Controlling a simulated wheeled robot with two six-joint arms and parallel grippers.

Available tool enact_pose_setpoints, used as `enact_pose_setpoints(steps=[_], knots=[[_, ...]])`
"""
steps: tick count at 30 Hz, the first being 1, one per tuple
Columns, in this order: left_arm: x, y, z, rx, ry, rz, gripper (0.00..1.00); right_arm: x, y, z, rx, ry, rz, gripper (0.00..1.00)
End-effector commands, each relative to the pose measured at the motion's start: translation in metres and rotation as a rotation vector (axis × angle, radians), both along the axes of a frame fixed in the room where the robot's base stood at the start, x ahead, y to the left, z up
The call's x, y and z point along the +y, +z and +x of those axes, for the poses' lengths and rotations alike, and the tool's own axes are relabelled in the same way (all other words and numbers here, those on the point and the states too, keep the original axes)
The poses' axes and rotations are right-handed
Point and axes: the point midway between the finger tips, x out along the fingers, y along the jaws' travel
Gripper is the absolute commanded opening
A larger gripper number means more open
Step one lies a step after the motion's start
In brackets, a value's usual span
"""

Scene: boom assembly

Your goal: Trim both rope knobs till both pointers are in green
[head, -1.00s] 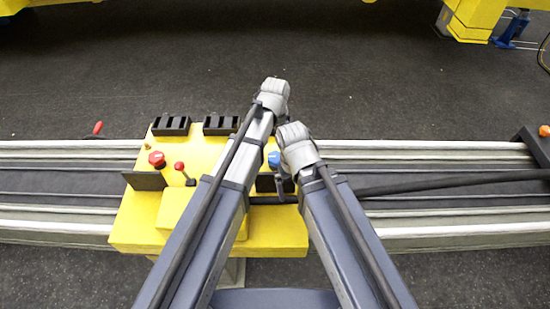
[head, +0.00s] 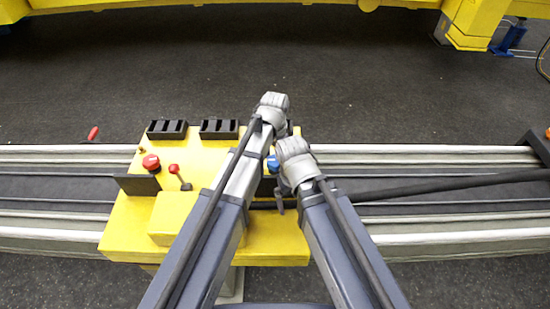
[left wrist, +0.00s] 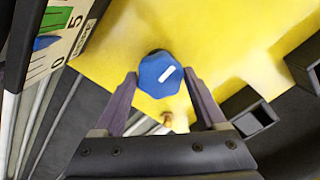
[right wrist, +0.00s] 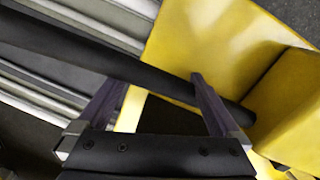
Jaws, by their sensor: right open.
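The blue rope knob (head: 273,163) is on the right part of the yellow console, partly hidden by my arms. In the left wrist view the blue knob (left wrist: 160,75) has a white mark and lies between the fingertips of my left gripper (left wrist: 160,78). The fingers are open, with slight gaps beside the knob. A gauge (left wrist: 60,38) at upper left shows a green zone, a blue part and digits; its pointer reading is unclear. The red knob (head: 151,162) is on the console's left part. My right gripper (right wrist: 155,78) is open; a black bar crosses behind its fingers.
The black bar (right wrist: 110,65) runs right over the metal rails. Dark floor lies beyond.

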Motion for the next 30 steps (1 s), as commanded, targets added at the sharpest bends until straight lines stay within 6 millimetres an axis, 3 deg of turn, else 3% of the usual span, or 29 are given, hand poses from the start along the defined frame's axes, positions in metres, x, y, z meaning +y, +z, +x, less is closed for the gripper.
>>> enact_pose_setpoints(steps=[2, 14, 23, 30], knots=[[0.0, 0.0, 0.0, 0.0, 0.0, 0.0, 0.62, 0.0, 0.0, 0.0, 0.0, 0.0, 0.0, 1.0], [0.0001, -0.0001, -0.0001, 0.0, 0.0, 0.0, 0.18, 0.0, -0.0001, 0.0, 0.0, 0.0, 0.0, 1.0], [0.0, -0.0001, -0.0001, 0.0, 0.138, 0.0, 0.18, 0.0, -0.0001, 0.0, 0.0, 0.0, 0.0, 1.0], [0.0001, -0.0001, -0.0001, 0.0, 0.151, 0.0, 0.18, 0.0, -0.0001, 0.0, 0.0, 0.0, 0.0, 1.0]])
